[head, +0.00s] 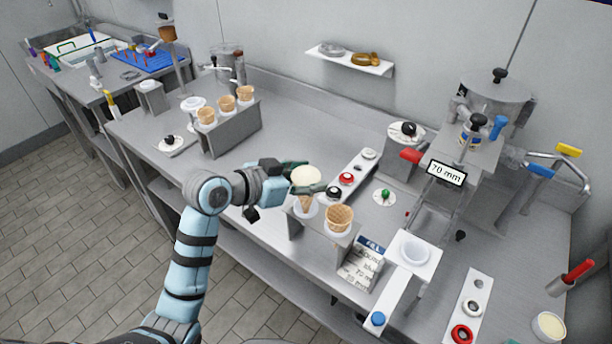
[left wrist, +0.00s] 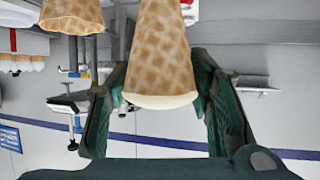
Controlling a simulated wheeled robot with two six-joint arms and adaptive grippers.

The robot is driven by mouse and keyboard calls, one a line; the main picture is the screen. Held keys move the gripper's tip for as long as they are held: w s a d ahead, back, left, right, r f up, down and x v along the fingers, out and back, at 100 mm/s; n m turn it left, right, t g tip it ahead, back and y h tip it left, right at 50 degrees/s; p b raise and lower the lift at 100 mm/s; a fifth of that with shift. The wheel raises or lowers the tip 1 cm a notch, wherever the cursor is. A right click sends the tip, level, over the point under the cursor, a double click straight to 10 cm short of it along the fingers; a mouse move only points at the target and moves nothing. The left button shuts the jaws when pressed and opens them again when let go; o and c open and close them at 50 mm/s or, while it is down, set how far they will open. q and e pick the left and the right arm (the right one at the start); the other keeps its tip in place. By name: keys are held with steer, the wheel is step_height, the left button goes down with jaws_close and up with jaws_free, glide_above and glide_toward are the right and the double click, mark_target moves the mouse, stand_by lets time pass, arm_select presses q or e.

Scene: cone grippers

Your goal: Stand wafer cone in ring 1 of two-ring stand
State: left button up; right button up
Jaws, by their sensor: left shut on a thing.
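A wafer cone (head: 306,200) with a pale, flat top stands upright over the left ring of the two-ring stand (head: 322,237). My left gripper (head: 305,178) is shut on this cone near its top, with dark green fingers on both sides. The cone's lower part overlaps the white ring; whether it rests in it, I cannot tell. In the left wrist view the held cone (left wrist: 162,55) lies between the fingers, pale rim toward the palm. A second wafer cone (head: 340,217) stands in the right ring. My right gripper is not in view.
A grey rack (head: 232,135) with several cones stands at the back left. A strip with buttons (head: 352,172) lies just behind the stand. A printed card (head: 362,265) and a white cup holder (head: 412,250) are to the right.

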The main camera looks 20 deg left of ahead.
mark_target(305, 197)
arm_select(q)
steer(key=shift+f+b, duration=1.55)
steer(key=shift+f, duration=1.3)
steer(key=o, duration=0.8)
steer(key=shift+o, duration=0.2)
steer(key=v, duration=1.2)
steer(key=shift+d, duration=0.1)
